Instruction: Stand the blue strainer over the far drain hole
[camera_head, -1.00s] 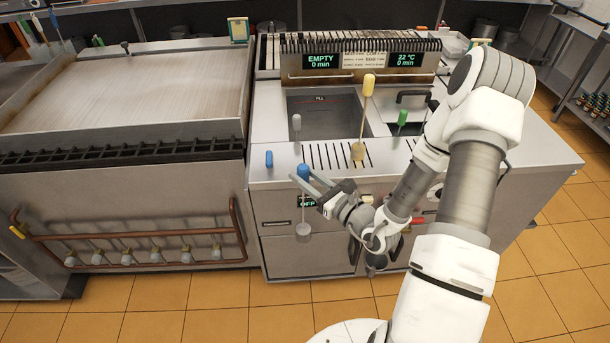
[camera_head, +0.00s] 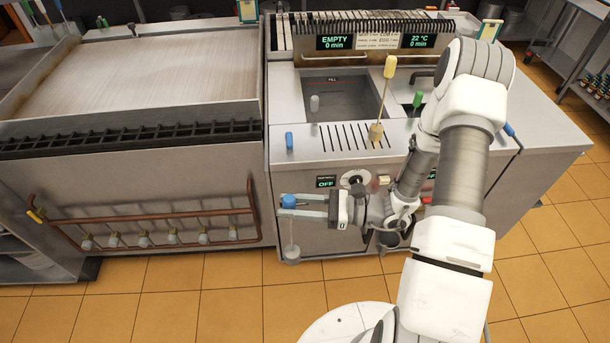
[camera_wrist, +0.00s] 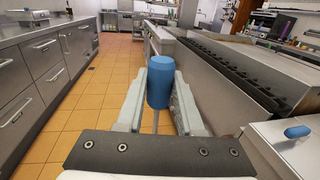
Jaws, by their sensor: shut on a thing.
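My gripper (camera_head: 284,206) is shut on the blue handle of the blue strainer (camera_head: 289,201). It holds the strainer in front of the counter's front face, left of a round knob. The thin rod hangs about upright, with a grey strainer end below the gripper. In the wrist view, the blue strainer (camera_wrist: 160,82) sits between the two fingers of my gripper (camera_wrist: 160,100); its lower end is hidden. The slotted counter strip (camera_head: 345,136) is above and behind the gripper. I cannot make out a drain hole for certain.
A yellow-handled tool (camera_head: 388,75) stands on the slotted strip. A grey handle (camera_head: 314,103) shows at the open basin (camera_head: 345,100), a green one (camera_head: 418,99) further right. A griddle (camera_head: 150,75) is on the left.

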